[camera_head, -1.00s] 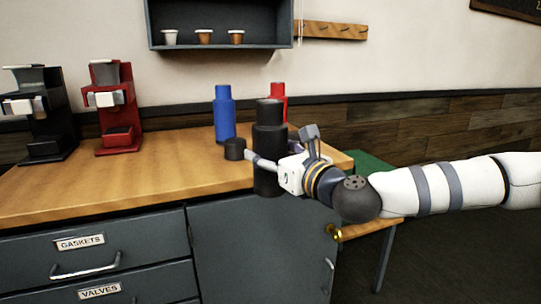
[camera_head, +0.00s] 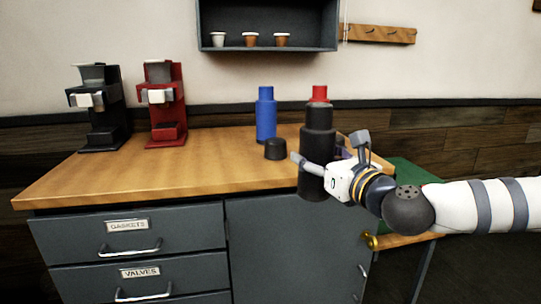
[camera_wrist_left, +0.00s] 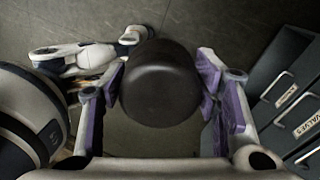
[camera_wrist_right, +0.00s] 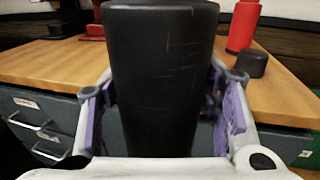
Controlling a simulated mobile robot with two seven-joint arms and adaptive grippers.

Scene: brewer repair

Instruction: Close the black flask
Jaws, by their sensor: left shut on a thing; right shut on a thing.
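The black flask (camera_head: 318,148) is upright in the head view, in front of the counter's right part. My right gripper (camera_head: 316,174) is shut around its body from the right. The flask also fills the middle of the right wrist view (camera_wrist_right: 160,75). A short black cap (camera_head: 275,149) stands on the counter left of the flask. In the left wrist view my left gripper (camera_wrist_left: 160,88) is shut on a dark round piece (camera_wrist_left: 160,82) above the floor. I cannot tell exactly what that piece is. The left gripper is outside the head view.
A blue flask (camera_head: 266,115) and a red flask (camera_head: 319,94) stand behind on the counter (camera_head: 150,180). A black brewer (camera_head: 98,110) and a red brewer (camera_head: 163,105) stand at the left. Drawers (camera_head: 130,245) are below. The counter's left front is clear.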

